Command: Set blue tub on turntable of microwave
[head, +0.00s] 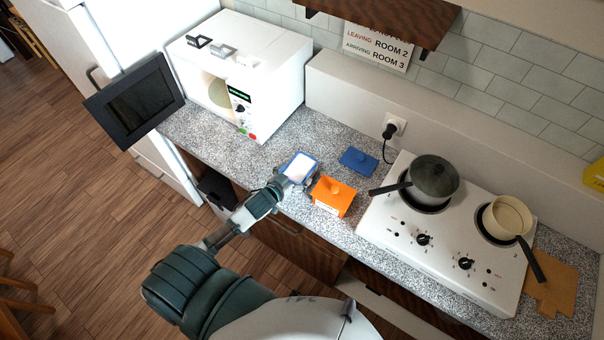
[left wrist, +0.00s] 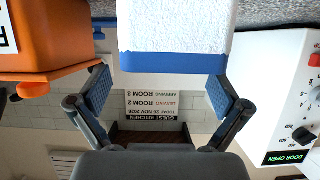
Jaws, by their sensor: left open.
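My left gripper (head: 285,184) is at the tub's near side. In the left wrist view, which looks upside down, my open left gripper (left wrist: 160,88) has a finger towards each side of the tub's blue edge (left wrist: 172,64); I cannot tell whether they touch it. The microwave door (head: 135,100) is swung open to the left. The pale turntable (head: 219,95) shows partly inside. My right gripper is out of view.
An orange tub (head: 332,197) stands close right of the blue tub, with a blue lid (head: 358,161) behind. The stove (head: 450,250) carries two pots further right. Bare counter (head: 265,155) lies between the blue tub and the microwave.

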